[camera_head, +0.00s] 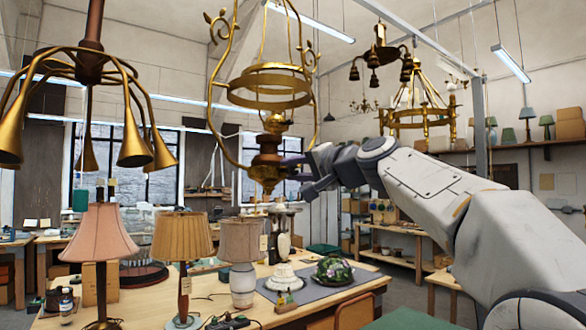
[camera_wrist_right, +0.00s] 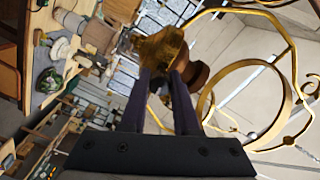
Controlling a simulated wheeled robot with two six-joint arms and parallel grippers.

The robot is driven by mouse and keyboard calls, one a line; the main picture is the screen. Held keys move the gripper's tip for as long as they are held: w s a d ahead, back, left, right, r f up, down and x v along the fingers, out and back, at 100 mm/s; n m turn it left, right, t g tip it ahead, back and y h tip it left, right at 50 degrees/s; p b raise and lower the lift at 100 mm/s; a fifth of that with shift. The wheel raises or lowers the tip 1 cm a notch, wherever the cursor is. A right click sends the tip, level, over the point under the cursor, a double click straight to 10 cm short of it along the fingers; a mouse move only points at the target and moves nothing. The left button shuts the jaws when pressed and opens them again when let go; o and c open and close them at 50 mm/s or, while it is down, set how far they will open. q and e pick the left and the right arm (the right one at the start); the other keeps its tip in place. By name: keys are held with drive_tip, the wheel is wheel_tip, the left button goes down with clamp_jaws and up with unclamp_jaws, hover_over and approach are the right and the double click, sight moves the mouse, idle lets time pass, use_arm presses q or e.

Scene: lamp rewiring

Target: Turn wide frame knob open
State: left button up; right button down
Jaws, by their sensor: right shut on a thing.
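The wide brass frame (camera_head: 222,95) hangs in the middle of the head view, with a ring (camera_head: 270,85) inside it and a dark wooden and brass knob piece (camera_head: 266,165) at its lower end. My right gripper (camera_head: 290,170) comes in from the right and its fingers reach that knob piece. In the right wrist view the two dark fingers (camera_wrist_right: 168,85) are closed on the knob piece (camera_wrist_right: 165,50), with brass and reddish-brown wood showing around the tips. The exact contact is partly hidden by the fingers. My left gripper is not in view.
A brass multi-arm lamp (camera_head: 90,65) hangs at the left, and another brass chandelier (camera_head: 420,110) hangs behind my right arm. Below, a wooden table (camera_head: 150,305) carries shaded lamps (camera_head: 183,240), a green stained-glass shade (camera_head: 334,270) and a white shade (camera_head: 284,277). The air left of the knob is clear.

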drive_tip(key=shift+m, duration=0.9)
drive_tip(key=c, duration=0.6)
unclamp_jaws()
drive_tip(key=shift+c, duration=0.2)
drive_tip(key=shift+d+f, duration=0.1)
